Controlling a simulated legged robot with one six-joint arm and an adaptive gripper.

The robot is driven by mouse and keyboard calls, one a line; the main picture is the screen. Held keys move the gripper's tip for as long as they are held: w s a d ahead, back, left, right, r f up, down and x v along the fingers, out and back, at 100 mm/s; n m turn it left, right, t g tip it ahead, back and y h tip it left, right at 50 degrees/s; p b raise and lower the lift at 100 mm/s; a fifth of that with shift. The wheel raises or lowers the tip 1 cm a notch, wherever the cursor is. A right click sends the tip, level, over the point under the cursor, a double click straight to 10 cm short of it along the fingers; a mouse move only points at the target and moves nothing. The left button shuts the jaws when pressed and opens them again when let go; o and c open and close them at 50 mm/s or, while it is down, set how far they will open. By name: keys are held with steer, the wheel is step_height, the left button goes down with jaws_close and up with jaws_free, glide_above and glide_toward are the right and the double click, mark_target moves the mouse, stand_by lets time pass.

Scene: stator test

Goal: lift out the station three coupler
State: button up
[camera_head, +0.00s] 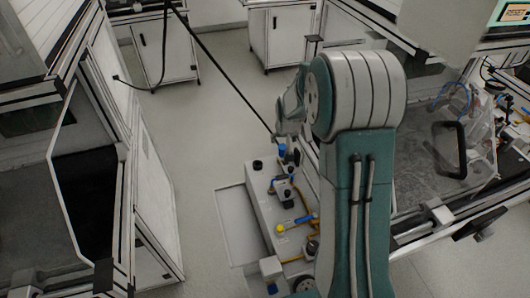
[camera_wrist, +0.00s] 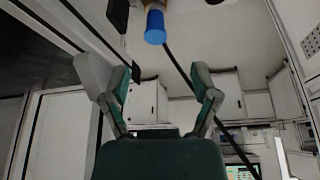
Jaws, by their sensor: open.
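A blue-capped cylinder with a brass-coloured part (camera_wrist: 155,27) shows at the top edge of the wrist view. It lies ahead of my gripper (camera_wrist: 162,82), whose two fingers are spread wide with nothing between them. In the head view, a blue piece (camera_head: 281,150) stands at the far end of a pale bench unit (camera_head: 262,205), close below my wrist. My arm partly hides that area. I cannot read any station labels, so I cannot tell which fitting is the station three coupler.
The unit also carries a black knob (camera_head: 257,165), a black-and-blue fitting (camera_head: 284,186), a yellow cap (camera_head: 280,230) and orange hoses. A clear-walled enclosure with a black handle (camera_head: 449,150) stands right. Open floor (camera_head: 190,120) lies left of the unit.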

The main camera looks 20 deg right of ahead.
mark_target(282, 149)
steer(key=x, duration=0.4)
steer(key=d+x, duration=0.1)
steer(key=x, duration=0.2)
steer(key=shift+r, duration=0.1)
steer(key=shift+w+a+f, duration=0.25)
steer(key=shift+w+f, duration=0.05)
steer(key=shift+f, duration=0.2)
steer(key=x, duration=0.3)
steer(key=shift+w+f, duration=0.15)
steer(key=shift+f, duration=0.15)
steer(key=shift+w+d+f, duration=0.1)
steer(key=shift+d+f, duration=0.05)
steer(key=shift+f, duration=0.15)
steer(key=shift+d, duration=0.2)
steer(key=shift+a, duration=0.25)
jaws_close()
